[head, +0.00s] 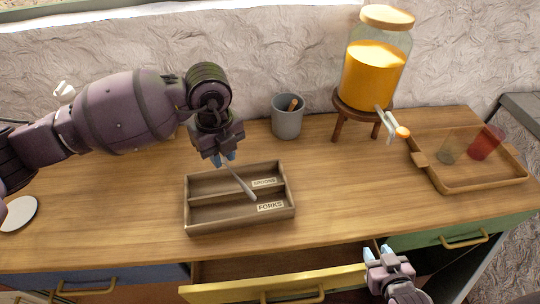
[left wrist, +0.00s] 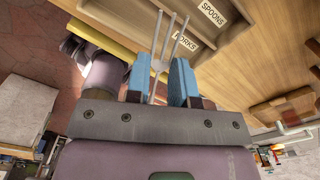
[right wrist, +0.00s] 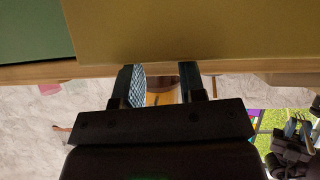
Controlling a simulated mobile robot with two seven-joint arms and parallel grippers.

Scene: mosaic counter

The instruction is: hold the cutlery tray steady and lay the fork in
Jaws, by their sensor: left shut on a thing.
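The wooden cutlery tray (head: 189,222) lies on the counter. Its back compartment is labelled SPOONS and its front one FORKS. My left gripper (head: 226,161) is shut on the metal fork (head: 240,184), above the tray's back edge. The fork slants down and right over the tray; I cannot tell whether it touches it. In the left wrist view the fork (left wrist: 163,48) sticks out between the blue fingertips (left wrist: 158,80), with the tray (left wrist: 193,58) beyond. My right gripper (head: 378,254) is open and empty, in front of the counter and apart from the tray. Its parted fingers show in the right wrist view (right wrist: 163,84).
A yellow drawer (head: 240,290) stands pulled out below the tray. A grey cup (head: 287,122) stands behind the tray. A juice dispenser (head: 372,78) on a wooden stool (head: 358,110) and a tray (head: 480,183) with cups stand to the right. A white disc (head: 18,214) lies at left.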

